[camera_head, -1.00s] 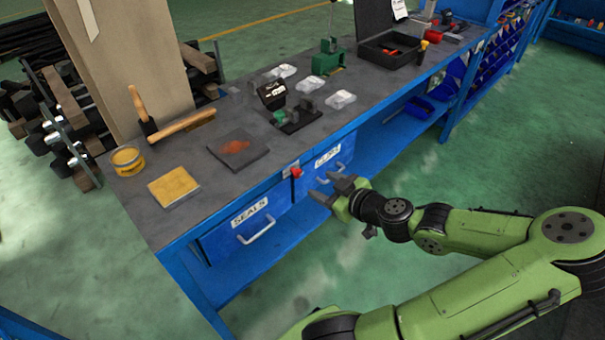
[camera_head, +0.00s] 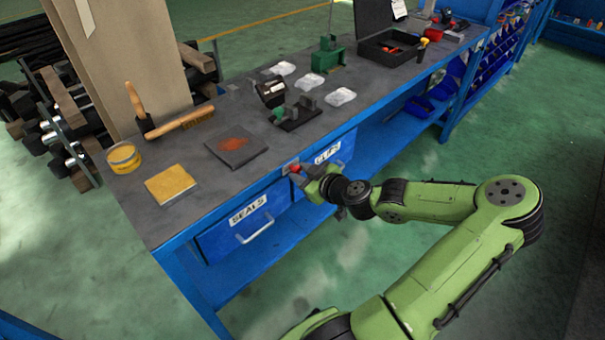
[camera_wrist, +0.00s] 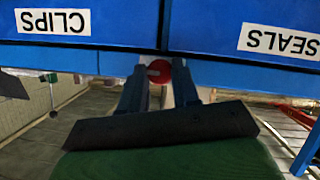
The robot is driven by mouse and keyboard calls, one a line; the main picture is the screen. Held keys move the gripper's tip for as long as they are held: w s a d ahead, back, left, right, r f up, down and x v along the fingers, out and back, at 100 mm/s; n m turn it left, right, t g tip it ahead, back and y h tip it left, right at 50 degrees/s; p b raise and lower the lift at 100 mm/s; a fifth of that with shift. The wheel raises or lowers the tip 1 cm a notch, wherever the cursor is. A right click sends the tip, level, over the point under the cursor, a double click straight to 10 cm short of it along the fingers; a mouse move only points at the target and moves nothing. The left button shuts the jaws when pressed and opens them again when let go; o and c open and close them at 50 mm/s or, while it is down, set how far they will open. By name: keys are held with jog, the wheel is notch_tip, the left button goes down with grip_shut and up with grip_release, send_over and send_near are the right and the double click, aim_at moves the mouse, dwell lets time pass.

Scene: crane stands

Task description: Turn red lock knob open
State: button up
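The red lock knob (camera_head: 294,168) sits on the front edge of the workbench, between the SEALS drawer (camera_head: 247,211) and the CLIPS drawer (camera_head: 328,153). My gripper (camera_head: 301,178) is at the knob and partly hides it in the head view. In the wrist view, which is upside down, the round red knob (camera_wrist: 159,71) appears between the two fingertips of my gripper (camera_wrist: 160,76). The fingers are apart, one on each side of the knob. I cannot tell whether they touch it. Both drawers look closed.
The drawer handles (camera_head: 255,229) stick out from the bench front. The floor in front is clear.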

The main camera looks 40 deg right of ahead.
grip_shut()
